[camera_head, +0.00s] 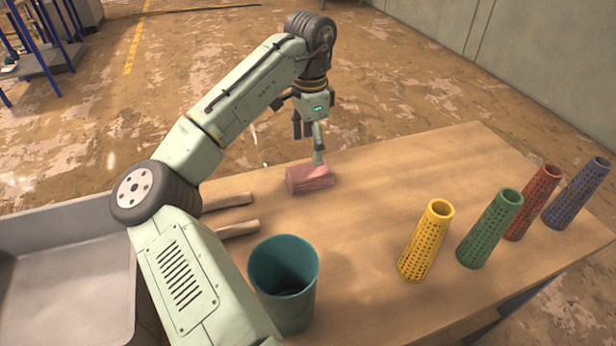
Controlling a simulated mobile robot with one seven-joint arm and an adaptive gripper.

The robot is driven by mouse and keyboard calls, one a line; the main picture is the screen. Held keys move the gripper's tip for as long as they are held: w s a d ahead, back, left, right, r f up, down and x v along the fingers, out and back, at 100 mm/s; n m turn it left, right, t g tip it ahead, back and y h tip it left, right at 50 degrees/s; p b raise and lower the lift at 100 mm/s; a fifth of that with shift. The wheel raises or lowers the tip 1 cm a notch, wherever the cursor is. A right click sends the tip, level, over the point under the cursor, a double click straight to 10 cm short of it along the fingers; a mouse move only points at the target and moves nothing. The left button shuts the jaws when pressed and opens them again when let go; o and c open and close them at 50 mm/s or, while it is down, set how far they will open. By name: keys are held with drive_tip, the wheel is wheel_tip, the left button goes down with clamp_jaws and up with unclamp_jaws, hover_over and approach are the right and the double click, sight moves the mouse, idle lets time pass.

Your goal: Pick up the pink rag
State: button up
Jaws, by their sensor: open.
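The pink rag (309,178) lies rolled or folded on the wooden table, near its far left part. My gripper (308,143) is open and points down just above the rag. One finger reaches down to the rag's upper right side; I cannot tell whether it touches.
A teal cup (284,283) stands at the table's front. Yellow (425,240), green (489,228), red (532,202) and blue (577,193) perforated cones stand at right. Two pale sticks (230,201) lie beside my arm. A grey bin (70,285) is at left. The table's middle is clear.

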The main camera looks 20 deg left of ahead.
sight(310, 170)
drive_tip(key=shift+f+b, duration=4)
drive_tip(key=shift+f, duration=0.35)
drive_tip(key=shift+r, duration=0.1)
drive_tip(key=shift+c, duration=0.5)
drive_tip(key=c, duration=1.1)
drive_tip(key=shift+c, duration=0.2)
